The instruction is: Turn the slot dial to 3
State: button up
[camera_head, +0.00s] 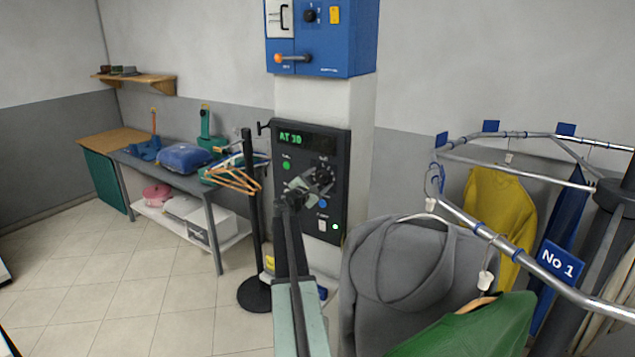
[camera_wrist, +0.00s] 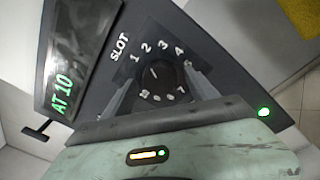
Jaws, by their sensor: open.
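The slot dial (camera_wrist: 157,80) is a round black knob on a dark control panel (camera_head: 340,160), with white numbers around it and the word SLOT beside them. Its short white mark points up and slightly left in the wrist view, toward the 1 and 2 side; the exact number is hard to tell. The dial also shows in the head view (camera_head: 322,175). My gripper (camera_head: 298,188) is open in front of the panel. In the wrist view its two fingers stand on either side of the dial (camera_wrist: 158,74); contact cannot be told.
A rail (camera_head: 480,230) with a grey hoodie (camera_head: 415,265) and other garments stands close on the right. A black post (camera_head: 252,220) and a table (camera_head: 205,190) are at the left. Tiled floor is open at left front.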

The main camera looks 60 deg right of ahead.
jog(key=shift+c, duration=0.4)
jog(key=c, duration=1.3)
jog(key=shift+a+f+m+h+b, duration=0.1)
jog(key=shift+m+h+b, duration=0.35)
jog(key=shift+m, duration=2.45)
jog(key=o, duration=1.4)
